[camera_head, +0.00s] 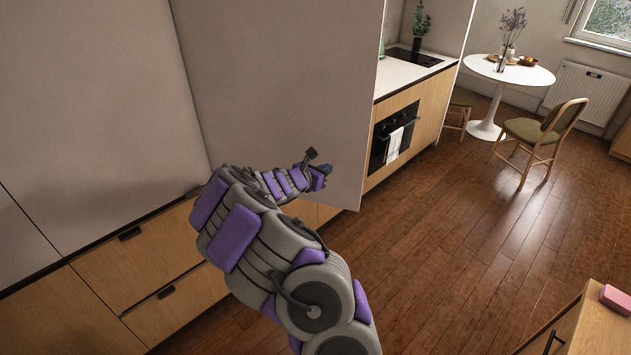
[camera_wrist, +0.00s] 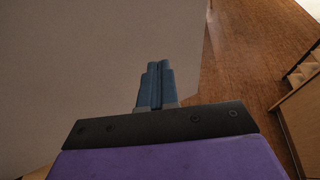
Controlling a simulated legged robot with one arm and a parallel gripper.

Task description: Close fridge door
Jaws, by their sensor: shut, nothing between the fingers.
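The fridge door (camera_head: 270,75) appears to be a tall, plain grey panel standing out at an angle from the cabinet front, with its free edge to the right. It also fills the left of the wrist view (camera_wrist: 80,60). My gripper (camera_head: 325,170) is in front of the panel, near its lower free edge. In the wrist view the two blue fingers (camera_wrist: 156,72) are together with nothing between them, and they overlap the panel close to its edge. I cannot tell whether they touch it. The fridge interior is not visible.
Wooden drawers (camera_head: 140,260) run below the grey cabinet front (camera_head: 80,110). An oven (camera_head: 393,135) with a towel sits beyond the panel. A round white table (camera_head: 510,72) and chair (camera_head: 540,135) stand farther back. Open wooden floor (camera_head: 450,230) lies to the right; a wooden cabinet (camera_head: 590,330) is at lower right.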

